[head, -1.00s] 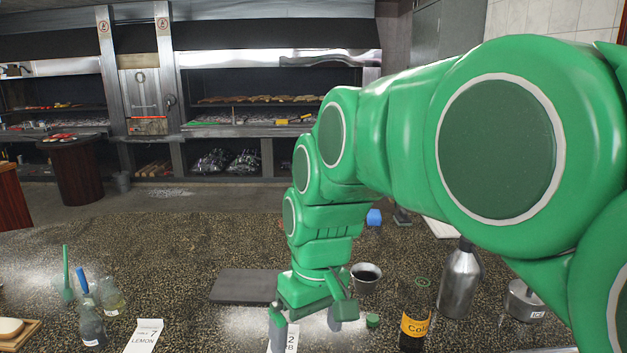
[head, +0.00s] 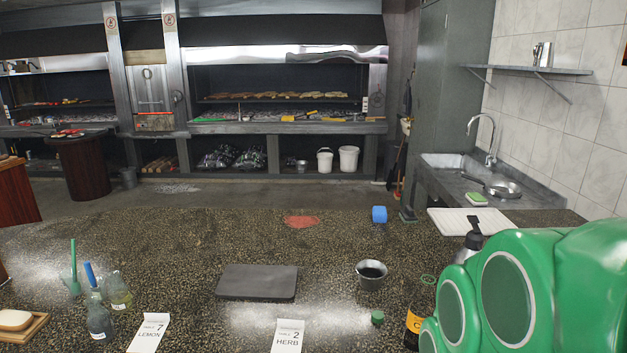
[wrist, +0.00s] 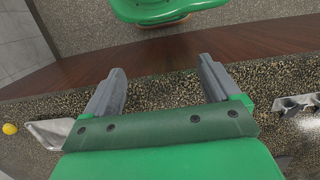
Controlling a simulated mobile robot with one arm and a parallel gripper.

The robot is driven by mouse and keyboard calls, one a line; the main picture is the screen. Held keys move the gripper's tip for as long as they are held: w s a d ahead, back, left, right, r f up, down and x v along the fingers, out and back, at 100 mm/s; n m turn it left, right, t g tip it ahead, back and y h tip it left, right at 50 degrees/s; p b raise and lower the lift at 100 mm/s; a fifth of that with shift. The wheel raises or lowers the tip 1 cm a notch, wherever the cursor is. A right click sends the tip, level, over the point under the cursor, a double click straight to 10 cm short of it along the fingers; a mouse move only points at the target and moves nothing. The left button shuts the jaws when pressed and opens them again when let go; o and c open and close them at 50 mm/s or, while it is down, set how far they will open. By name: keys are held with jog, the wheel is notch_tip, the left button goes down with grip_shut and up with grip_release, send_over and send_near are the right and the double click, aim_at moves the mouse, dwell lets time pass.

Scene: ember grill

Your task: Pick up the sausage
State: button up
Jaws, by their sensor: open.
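I cannot pick out a sausage for certain. A row of small brownish pieces (head: 275,96) lies on the upper rack of the grill at the back in the head view, too far off to identify. Small reddish pieces (head: 67,133) lie on the round dark stand (head: 84,170) at the back left. My gripper (wrist: 161,74) is open and empty in the wrist view, above the wooden edge of the speckled counter. In the head view only the green links of my arm show at the lower right; my gripper is out of that view.
Small bottles (head: 99,318) stand at left. Floor lies between counter and grill.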

jog(key=c, duration=0.5)
jog(key=w+a+r+m+g+y, duration=0.15)
jog(key=w+a+y, duration=0.3)
jog(key=a, duration=1.15)
jog(key=w+a+m+y, duration=0.25)
jog(key=w+a, duration=0.35)
jog(key=a, duration=0.9)
jog(key=w+a+r+m+g+y, duration=0.15)
jog(key=w+a+y, duration=0.3)
jog(key=a, duration=1.15)
jog(key=w+a+f+m, duration=0.2)
jog(key=a+f+m, duration=0.1)
jog(key=a+f, duration=0.1)
jog(key=w+a+f+m+t+y, duration=0.1)
jog(key=a+f+m, duration=0.3)
jog(key=a, duration=0.3)
jog(key=w+a+f+m+t+y, duration=0.1)
jog(key=w+a+f+m, duration=0.1)
jog(key=a+f, duration=0.3)
jog(key=shift+w+a+f+m, duration=0.2)
jog(key=shift+w+f+m, duration=0.15)
jog(key=shift+f+m, duration=0.25)
jog(key=shift+a+f, duration=0.25)
jog(key=shift+x, duration=3.7)
